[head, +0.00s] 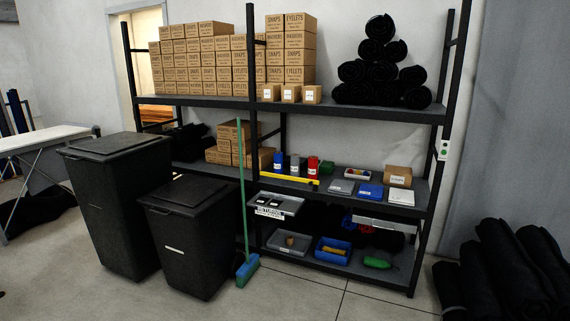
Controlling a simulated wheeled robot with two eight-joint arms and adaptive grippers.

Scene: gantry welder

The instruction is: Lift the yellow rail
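A yellow rail (291,180), a thin bar with dark ends, lies along the front of the middle shelf (345,200) of a black rack, below a blue, a grey and a red cylinder. Whether it touches the shelf lip or hangs slightly in front of it is too small to tell. Neither of my grippers shows in the head view.
A pull-out tray (290,205) sits just below the rail. A green broom (247,268) leans on the rack to its left. Two black bins (188,245) block the floor at left. Floor before the rack's right half is clear.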

